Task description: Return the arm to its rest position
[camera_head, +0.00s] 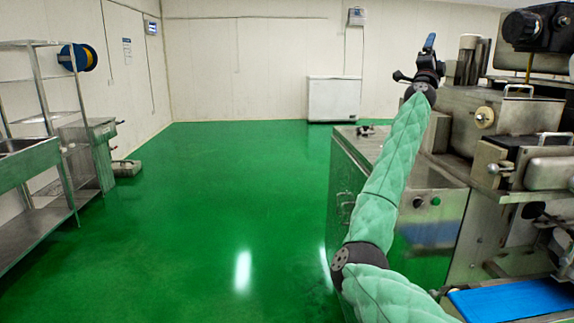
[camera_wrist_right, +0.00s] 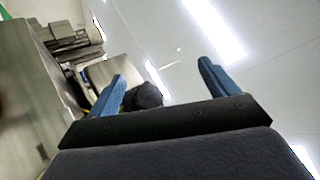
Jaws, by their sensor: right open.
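My right arm, in a padded green sleeve, reaches up and away over the front of the steel encrusting machine (camera_head: 515,110) in the head view. My right gripper (camera_head: 430,42) is at the arm's far end, raised above the machine's left part, with a blue finger pointing upward. In the right wrist view the right gripper (camera_wrist_right: 162,75) has its two blue fingers spread wide apart, with nothing held between them. That view looks up at the ceiling lights. My left gripper is not in view.
The machine fills the right side, close to my arm, with a blue belt (camera_head: 515,300) low in front. A steel sink and shelf unit (camera_head: 35,175) stands at the left. A white chest (camera_head: 334,98) stands at the back wall. The green floor (camera_head: 220,210) between is clear.

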